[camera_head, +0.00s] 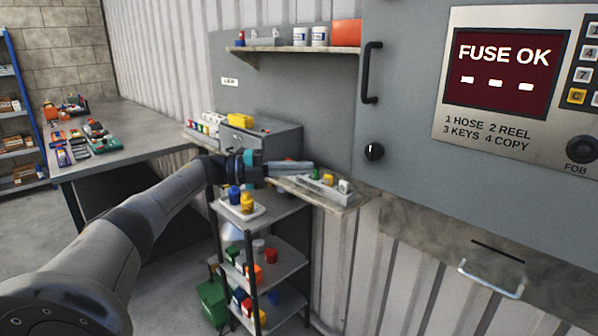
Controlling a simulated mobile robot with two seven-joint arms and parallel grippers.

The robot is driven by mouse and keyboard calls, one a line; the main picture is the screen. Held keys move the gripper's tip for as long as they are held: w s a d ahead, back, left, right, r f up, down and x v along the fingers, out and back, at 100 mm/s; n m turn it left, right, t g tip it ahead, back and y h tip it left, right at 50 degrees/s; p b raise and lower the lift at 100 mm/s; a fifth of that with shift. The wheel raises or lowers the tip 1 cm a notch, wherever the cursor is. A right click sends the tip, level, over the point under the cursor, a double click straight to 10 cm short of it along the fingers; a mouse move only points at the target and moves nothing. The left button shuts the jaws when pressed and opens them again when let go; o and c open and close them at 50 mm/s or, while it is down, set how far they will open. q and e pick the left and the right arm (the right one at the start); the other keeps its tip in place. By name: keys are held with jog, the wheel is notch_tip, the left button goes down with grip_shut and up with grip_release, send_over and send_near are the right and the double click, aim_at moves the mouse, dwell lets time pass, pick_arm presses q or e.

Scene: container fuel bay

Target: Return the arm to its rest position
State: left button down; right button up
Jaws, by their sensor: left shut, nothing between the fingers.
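My left arm reaches in from the lower left. Its dark wrist has a teal band, and my left gripper (300,167) points right. The gripper is shut and empty, in front of the grey wall and just above the left end of a small shelf (345,197). Whether it touches the shelf is too small to tell. The wrist hides part of a grey metal box (285,140) behind it. My right gripper is not in view.
A wheeled-looking rack (270,215) with bottles and tins stands below the wrist. A workbench (130,125) is at the left. A grey cabinet (405,130) with a "FUSE OK" screen (504,68) fills the right. A high shelf (290,48) holds tins.

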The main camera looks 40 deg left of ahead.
pick_arm(q)
notch_tip(320, 180, down, 22)
jog(key=w+d+n+t+y, duration=0.3)
jog(key=n+y, duration=0.3)
jog(key=n, duration=0.4)
jog(key=s+d+f+n+g+y, duration=0.25)
jog(key=s+f+n, duration=0.2)
jog(key=f, duration=0.65)
jog(key=s+d+f+n+g+y, duration=0.1)
jog(key=s+d+f+n+y, duration=0.15)
jog(key=s+f, duration=0.6)
jog(key=s+d+f+n+g+y, duration=0.1)
jog(key=s+d+f+n+g, duration=0.2)
jog(key=s+f, duration=0.55)
jog(key=s+d+f+n+g+y, duration=0.1)
jog(key=s+d+f+n+g, duration=0.15)
jog(key=s+d+f, duration=0.55)
jog(key=s+d+f+n+g, duration=0.1)
jog(key=s+d+f+g, duration=0.2)
jog(key=s, duration=0.7)
jog(key=s+d+f+g, duration=0.3)
jog(key=s+d+f, duration=0.1)
jog(key=s, duration=0.5)
jog(key=shift+s+d+f+n+h, duration=0.15)
jog(key=shift+s+d+n+h, duration=0.1)
jog(key=shift+s+n+h, duration=0.15)
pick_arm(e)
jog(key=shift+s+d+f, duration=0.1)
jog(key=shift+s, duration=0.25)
